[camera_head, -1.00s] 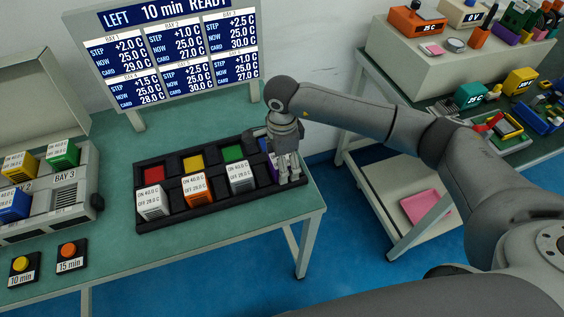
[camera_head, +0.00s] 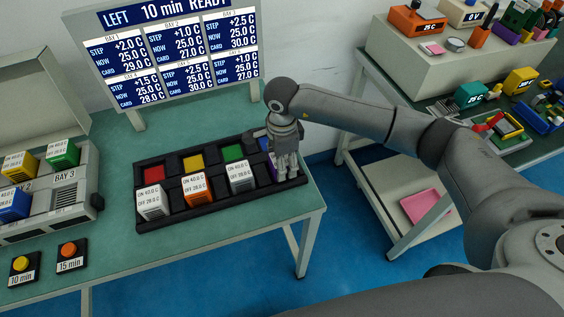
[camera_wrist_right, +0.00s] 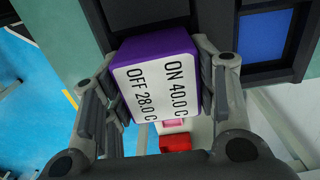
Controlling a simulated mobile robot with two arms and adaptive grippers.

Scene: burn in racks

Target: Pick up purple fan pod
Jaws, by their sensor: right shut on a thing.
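The purple fan pod (camera_wrist_right: 160,48) has a white label reading ON 40.0 C, OFF 28.0 C and fills the middle of the right wrist view. My right gripper (camera_wrist_right: 150,95) is shut on it, one finger on each side. In the head view my right gripper (camera_head: 287,165) points down at the right end of the black tray (camera_head: 215,205) and hides most of the pod. I cannot tell whether the pod is clear of the tray. My left gripper is not in view.
White-labelled pods stand in the tray's front row, including an orange one (camera_head: 195,190). Red, yellow and green squares line the back row. A grey rack (camera_head: 70,195) with pods and two push buttons (camera_head: 72,250) are at left. A display board (camera_head: 165,55) stands behind.

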